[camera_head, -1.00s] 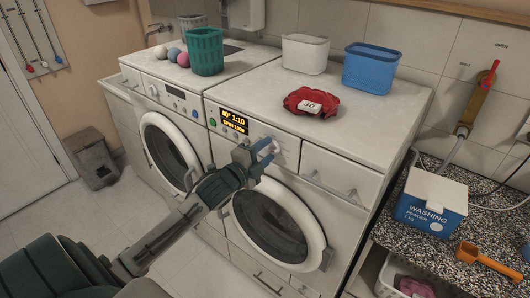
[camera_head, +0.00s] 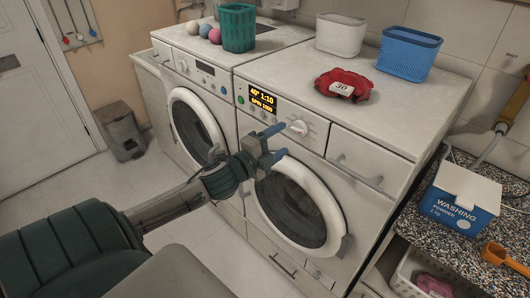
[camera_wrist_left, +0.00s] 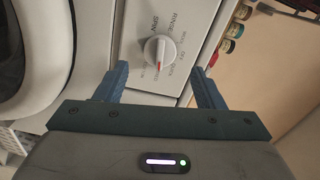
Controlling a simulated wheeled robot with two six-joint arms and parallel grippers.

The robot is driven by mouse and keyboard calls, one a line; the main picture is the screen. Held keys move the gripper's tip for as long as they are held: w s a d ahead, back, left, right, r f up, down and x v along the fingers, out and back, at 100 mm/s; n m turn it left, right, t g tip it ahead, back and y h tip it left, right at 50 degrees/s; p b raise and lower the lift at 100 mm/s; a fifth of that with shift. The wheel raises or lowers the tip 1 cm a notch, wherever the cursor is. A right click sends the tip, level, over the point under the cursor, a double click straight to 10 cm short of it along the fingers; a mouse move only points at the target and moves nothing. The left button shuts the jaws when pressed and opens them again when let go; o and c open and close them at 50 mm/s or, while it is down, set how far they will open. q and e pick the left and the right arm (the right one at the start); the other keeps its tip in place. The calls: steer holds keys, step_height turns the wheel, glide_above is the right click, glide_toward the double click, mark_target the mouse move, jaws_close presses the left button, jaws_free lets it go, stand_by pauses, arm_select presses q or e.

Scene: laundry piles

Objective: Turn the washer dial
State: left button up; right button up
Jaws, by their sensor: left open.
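The washer dial (camera_head: 298,127) is a round white knob on the front panel of the right-hand machine, to the right of its lit display (camera_head: 262,99). In the left wrist view the dial (camera_wrist_left: 160,50) has a red pointer mark and printed words around it, among them SPIN and RINSE. My left gripper (camera_head: 276,142) is open and empty, below and left of the dial in the head view. In the left wrist view its two blue fingers (camera_wrist_left: 160,85) stand apart, with the dial beyond the gap between them, not touched. My right gripper is not in view.
The round door (camera_head: 296,205) of this washer is just below the gripper. A drawer handle (camera_head: 356,172) sticks out right of the dial. A red cloth (camera_head: 343,86), a white bin (camera_head: 341,35) and a blue basket (camera_head: 408,54) stand on top. A washing powder box (camera_head: 460,200) is at right.

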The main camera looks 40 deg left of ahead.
arm_select(q)
steer(key=shift+s+a, duration=0.2)
steer(key=shift+s, duration=2.4)
